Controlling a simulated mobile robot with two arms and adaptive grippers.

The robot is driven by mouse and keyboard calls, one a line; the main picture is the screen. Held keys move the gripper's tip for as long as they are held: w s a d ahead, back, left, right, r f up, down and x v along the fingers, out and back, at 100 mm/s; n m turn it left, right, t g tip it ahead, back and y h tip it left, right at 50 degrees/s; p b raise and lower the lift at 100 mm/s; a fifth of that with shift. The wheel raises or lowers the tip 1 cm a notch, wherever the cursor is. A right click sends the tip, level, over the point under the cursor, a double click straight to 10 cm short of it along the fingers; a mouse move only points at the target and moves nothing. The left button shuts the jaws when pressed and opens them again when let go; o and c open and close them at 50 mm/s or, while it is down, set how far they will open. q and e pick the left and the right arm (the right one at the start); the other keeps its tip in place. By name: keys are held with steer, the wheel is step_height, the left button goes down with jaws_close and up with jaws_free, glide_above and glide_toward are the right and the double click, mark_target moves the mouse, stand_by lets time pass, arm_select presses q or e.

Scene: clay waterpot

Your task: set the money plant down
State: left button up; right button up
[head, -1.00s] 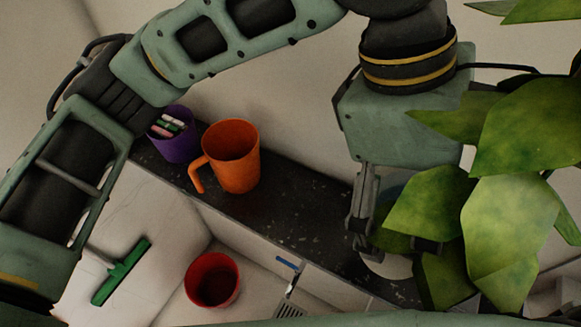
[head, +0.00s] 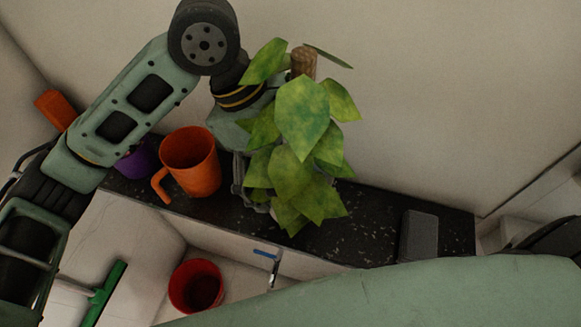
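The money plant (head: 303,120) has broad green leaves and a brown stake. It shows at the middle of the head view, over the dark counter (head: 350,228). Its leaves hide nearly all of its pot, so I cannot tell whether the pot touches the counter. My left gripper (head: 240,190) points down just left of and behind the leaves, at the plant's side. Its fingers are mostly covered, so I cannot tell whether they grip the pot. My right gripper is not in view.
An orange mug (head: 191,163) and a purple cup (head: 138,160) stand left of the plant. A grey block (head: 418,236) stands to the right, with bare counter between. Below are a red bucket (head: 196,286), a blue-handled item (head: 267,254) and a green squeegee (head: 104,292).

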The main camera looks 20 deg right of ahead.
arm_select(q)
steer(key=shift+w+f, duration=0.15)
steer(key=shift+f, duration=0.7)
steer(key=o, duration=1.5)
steer(key=shift+f, duration=0.2)
steer(key=shift+b+v, duration=1.15)
steer(key=shift+v, duration=5)
